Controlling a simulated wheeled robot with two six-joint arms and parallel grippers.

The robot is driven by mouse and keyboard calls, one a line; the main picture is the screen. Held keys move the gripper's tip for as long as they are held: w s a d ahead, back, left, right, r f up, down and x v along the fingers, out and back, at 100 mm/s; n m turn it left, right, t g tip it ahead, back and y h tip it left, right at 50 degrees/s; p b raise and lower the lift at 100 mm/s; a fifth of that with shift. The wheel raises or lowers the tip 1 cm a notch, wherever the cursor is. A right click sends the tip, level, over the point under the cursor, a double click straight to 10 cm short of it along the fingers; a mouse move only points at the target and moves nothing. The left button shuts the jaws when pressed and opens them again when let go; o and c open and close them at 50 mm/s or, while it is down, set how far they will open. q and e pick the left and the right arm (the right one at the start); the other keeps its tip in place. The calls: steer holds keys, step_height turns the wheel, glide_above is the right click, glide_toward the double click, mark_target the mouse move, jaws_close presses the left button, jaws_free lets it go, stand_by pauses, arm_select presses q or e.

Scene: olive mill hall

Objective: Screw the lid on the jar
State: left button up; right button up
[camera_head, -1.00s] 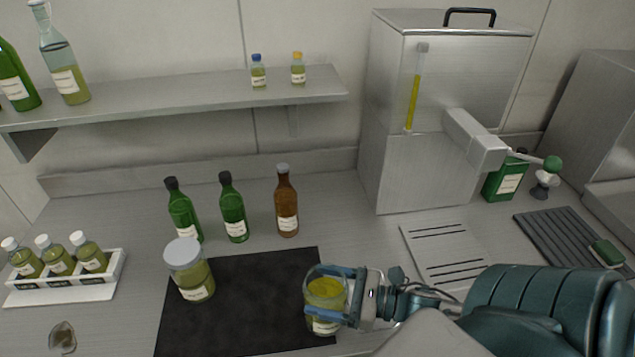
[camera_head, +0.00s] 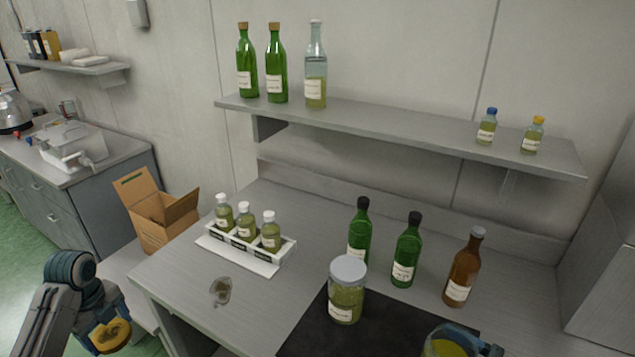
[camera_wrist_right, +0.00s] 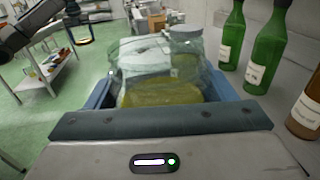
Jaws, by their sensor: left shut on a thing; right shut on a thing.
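My left gripper (camera_head: 106,331) is at the lower left, off the bench and above the floor. It is shut on a round golden-yellow lid (camera_head: 111,337), held clear of everything. My right gripper (camera_head: 474,343) is at the bottom edge, shut on the open glass jar (camera_head: 443,348) with yellow-green content. Only the jar's top shows there. In the right wrist view the jar (camera_wrist_right: 160,92) sits between the fingers, its open mouth facing up. The left arm and lid are far from this jar.
A second jar with a grey lid (camera_head: 346,295) stands on the dark mat (camera_head: 309,330). Green bottles (camera_head: 405,258) and a brown bottle (camera_head: 462,272) stand behind. A white rack (camera_head: 287,250) of small bottles and a brownish stain (camera_head: 221,291) are to the left. A cardboard box (camera_head: 160,222) is beyond.

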steer(key=w+a+f+n+g+y+b, duration=0.1)
steer(key=w+a+b, duration=0.3)
steer(key=w, duration=0.5)
steer(key=shift+f+g+b, duration=0.3)
steer(key=shift+f+b, duration=0.1)
steer(key=shift+f, duration=0.25)
steer(key=shift+w+a+n+y, duration=0.1)
steer(key=shift+a+n+y, duration=0.1)
steer(key=shift+n+y, duration=0.1)
steer(key=w+a+r+n+g+y, duration=0.2)
steer(key=a+n+g, duration=0.6)
steer(key=a+g, duration=0.4)
steer(key=a+y, duration=0.1)
steer(key=a, duration=0.2)
steer(key=shift+w+r, duration=0.15)
steer(key=shift+w, duration=0.05)
